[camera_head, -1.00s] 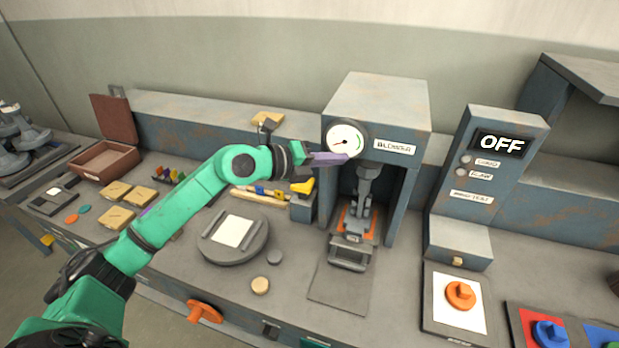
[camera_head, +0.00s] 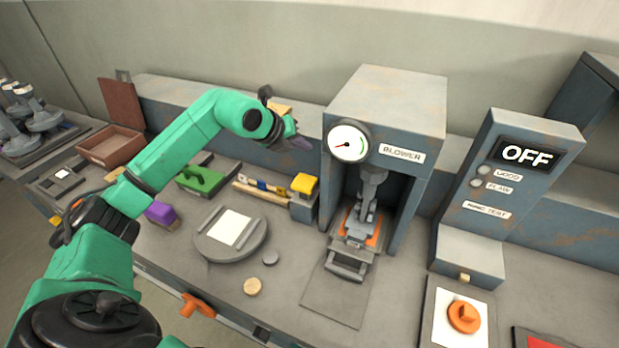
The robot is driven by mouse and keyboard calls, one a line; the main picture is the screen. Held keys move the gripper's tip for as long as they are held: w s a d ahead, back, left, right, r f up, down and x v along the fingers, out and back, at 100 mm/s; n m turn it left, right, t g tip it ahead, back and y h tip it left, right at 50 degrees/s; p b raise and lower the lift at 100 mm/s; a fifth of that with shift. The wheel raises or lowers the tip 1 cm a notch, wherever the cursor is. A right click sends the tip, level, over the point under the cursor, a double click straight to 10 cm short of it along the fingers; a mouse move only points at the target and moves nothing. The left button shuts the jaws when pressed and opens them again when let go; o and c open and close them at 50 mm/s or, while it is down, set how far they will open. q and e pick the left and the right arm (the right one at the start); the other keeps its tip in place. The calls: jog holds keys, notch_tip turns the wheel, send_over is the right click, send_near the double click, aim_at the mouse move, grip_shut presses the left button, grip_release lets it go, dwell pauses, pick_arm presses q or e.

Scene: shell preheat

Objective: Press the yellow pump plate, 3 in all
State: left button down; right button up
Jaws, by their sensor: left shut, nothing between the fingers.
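The yellow pump plate (camera_head: 305,184) sits on top of a small blue-grey box at the left foot of the machine labelled BLOWER (camera_head: 385,110). The round gauge (camera_head: 348,142) on the machine's front has a red needle pointing left and a green mark at the right of its dial. My left gripper (camera_head: 303,143), with purplish fingertips, is shut and empty. In the picture it is above the yellow plate and left of the gauge, apart from the plate. My right gripper is not in view.
A grey turntable (camera_head: 210,249) with a white pad stands in front. A purple block (camera_head: 161,214) and a green piece (camera_head: 200,179) lie left of it. A panel reading OFF (camera_head: 527,154) stands right. An orange knob (camera_head: 464,316) is at the front right.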

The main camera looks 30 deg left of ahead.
pick_arm(q)
jog(key=s, duration=0.1)
jog(key=b, duration=0.6)
send_near(311, 177)
jog(key=w, duration=0.1)
jog(key=w+f, duration=0.1)
jog(key=w+d+f, duration=0.1)
jog(key=shift+w, duration=0.15)
jog(key=shift+f+b, duration=0.4)
jog(key=shift+f, duration=0.1)
jog(key=shift+r, duration=0.1)
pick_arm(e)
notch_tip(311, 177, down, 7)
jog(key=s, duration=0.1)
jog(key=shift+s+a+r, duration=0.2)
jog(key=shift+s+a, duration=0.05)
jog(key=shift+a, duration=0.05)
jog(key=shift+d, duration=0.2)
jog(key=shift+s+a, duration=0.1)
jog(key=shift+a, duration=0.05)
pick_arm(q)
jog(key=shift+f+b, duration=0.35)
jog(key=shift+f, duration=0.05)
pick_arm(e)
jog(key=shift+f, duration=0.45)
